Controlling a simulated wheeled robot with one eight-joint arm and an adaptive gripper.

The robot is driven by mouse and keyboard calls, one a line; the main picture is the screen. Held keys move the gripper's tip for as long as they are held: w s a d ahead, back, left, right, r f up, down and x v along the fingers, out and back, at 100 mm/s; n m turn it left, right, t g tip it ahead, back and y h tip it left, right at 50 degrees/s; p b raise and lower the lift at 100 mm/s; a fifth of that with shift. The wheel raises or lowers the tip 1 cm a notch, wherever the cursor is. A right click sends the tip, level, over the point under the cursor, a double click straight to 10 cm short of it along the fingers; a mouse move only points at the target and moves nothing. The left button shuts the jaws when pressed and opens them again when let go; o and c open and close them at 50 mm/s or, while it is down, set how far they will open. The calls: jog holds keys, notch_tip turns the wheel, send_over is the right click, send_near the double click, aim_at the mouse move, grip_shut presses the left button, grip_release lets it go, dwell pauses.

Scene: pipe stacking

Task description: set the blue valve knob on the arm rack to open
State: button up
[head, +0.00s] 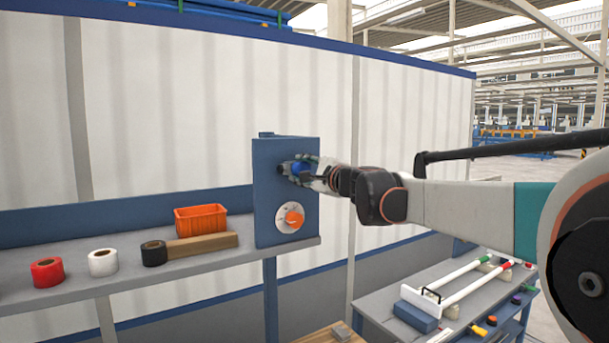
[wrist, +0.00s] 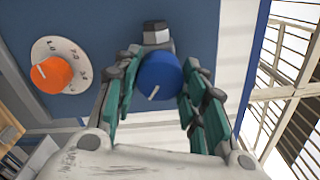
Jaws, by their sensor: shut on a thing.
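The blue valve knob (wrist: 158,80) sits on the upper part of the blue rack panel (wrist: 110,20), with a white pointer line on its face slanting toward the lower left in the wrist view. In the head view the knob (head: 299,168) is partly covered by my fingers. My gripper (wrist: 164,78) is shut on the knob, with teal-padded fingers on its left and right sides. A grey block-like fitting (wrist: 155,32) shows just beyond the knob. I cannot read any open or shut marking around the knob.
An orange knob (wrist: 52,74) on a white marked dial sits beside the blue one, lower on the panel in the head view. A shelf (head: 75,292) at left holds tape rolls and an orange bin (head: 200,220). A bench with pipes (head: 455,283) stands lower right.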

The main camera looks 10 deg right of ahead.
jog(key=n+b, duration=0.1)
jog(key=n, duration=0.6)
jog(key=shift+f, duration=0.1)
dwell(0.6)
jog(key=o, duration=1.1)
jog(key=shift+c, duration=0.2)
jog(key=shift+s, duration=0.1)
jog(key=v, duration=0.7)
jog(key=shift+s, duration=0.3)
